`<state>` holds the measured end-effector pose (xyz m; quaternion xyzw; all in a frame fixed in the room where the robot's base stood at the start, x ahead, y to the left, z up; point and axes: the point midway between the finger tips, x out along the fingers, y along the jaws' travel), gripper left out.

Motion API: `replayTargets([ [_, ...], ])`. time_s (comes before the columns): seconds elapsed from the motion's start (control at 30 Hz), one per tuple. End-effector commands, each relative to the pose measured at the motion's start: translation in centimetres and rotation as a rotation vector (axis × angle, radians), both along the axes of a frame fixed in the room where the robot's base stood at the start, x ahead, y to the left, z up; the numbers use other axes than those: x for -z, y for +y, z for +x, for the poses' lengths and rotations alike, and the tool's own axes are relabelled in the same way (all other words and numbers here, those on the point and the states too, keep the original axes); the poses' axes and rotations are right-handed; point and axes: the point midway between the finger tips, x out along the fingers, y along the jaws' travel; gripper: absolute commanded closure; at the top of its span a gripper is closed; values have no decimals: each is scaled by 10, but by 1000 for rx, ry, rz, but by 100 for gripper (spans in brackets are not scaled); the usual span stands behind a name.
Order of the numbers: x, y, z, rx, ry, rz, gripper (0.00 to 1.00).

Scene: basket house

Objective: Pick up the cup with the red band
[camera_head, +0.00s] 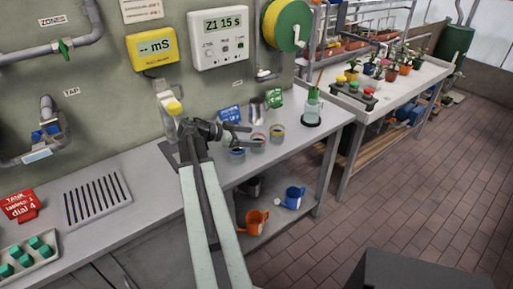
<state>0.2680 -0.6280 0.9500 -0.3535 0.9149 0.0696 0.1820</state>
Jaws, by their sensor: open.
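Three small cups stand in a row on the grey bench beneath the wall display. The cup with the red band (258,143) is in the middle. A cup with a blue band (237,157) is at its left, and a cup with a yellow band (277,136) is at its right. My gripper (243,137) is open and empty, its dark fingers pointing right, close to the red-banded cup in the picture. I cannot tell its exact height or whether it touches a cup. My arm hides part of the bench left of the cups.
A glass beaker (312,107) stands on a dark base to the right. Orange (256,223) and blue (293,198) watering cans sit below.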

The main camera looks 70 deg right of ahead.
Motion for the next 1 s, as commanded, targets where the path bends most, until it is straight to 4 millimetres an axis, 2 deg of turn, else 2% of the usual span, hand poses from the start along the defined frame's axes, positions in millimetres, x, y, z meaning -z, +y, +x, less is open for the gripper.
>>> replayTargets([
  [0.27, 23, -24, -14, -5, 0, 2, 20],
  [0.4, 26, -33, -25, -7, 0, 2, 20],
  [0.57, 24, -33, -24, -9, 0, 1, 20],
  [0.67, 24, -33, -24, -9, 0, 1, 45],
  [0.8, 24, -32, -24, -9, 0, 2, 84],
  [0.83, 24, -32, -24, -9, 0, 2, 91],
  [1.0, 24, -32, -24, -9, 0, 2, 91],
])
